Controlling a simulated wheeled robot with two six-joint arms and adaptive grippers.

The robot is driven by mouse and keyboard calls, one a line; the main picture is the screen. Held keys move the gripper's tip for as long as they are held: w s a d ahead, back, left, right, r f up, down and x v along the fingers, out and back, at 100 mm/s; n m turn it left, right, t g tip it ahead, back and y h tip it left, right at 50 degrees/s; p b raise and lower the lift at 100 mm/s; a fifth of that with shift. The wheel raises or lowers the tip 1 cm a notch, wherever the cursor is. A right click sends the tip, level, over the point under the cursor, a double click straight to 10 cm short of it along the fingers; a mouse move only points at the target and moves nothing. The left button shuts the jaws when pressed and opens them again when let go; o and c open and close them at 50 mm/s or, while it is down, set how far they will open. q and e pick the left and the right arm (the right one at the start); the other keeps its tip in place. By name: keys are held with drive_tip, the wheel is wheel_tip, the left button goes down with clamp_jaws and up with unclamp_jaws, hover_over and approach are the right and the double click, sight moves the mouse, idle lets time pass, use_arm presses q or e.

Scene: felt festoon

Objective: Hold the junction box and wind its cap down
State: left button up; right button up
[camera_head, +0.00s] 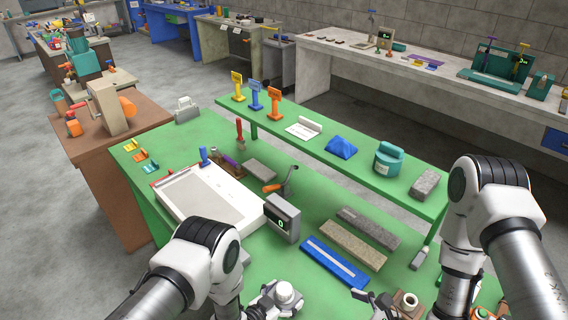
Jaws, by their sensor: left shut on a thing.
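The lower part of the box and of the gripper is cut off by the picture's edge. I cannot pick out the cap; the neck looks uncovered. My right arm comes down at the right of the box, and its gripper is below the picture.
A raised green shelf (300,148) runs behind, with a teal container (388,160).

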idle(0.3)
use_arm(q)
drive_tip(key=o, duration=1)
drive_tip(key=shift+a, duration=0.1)
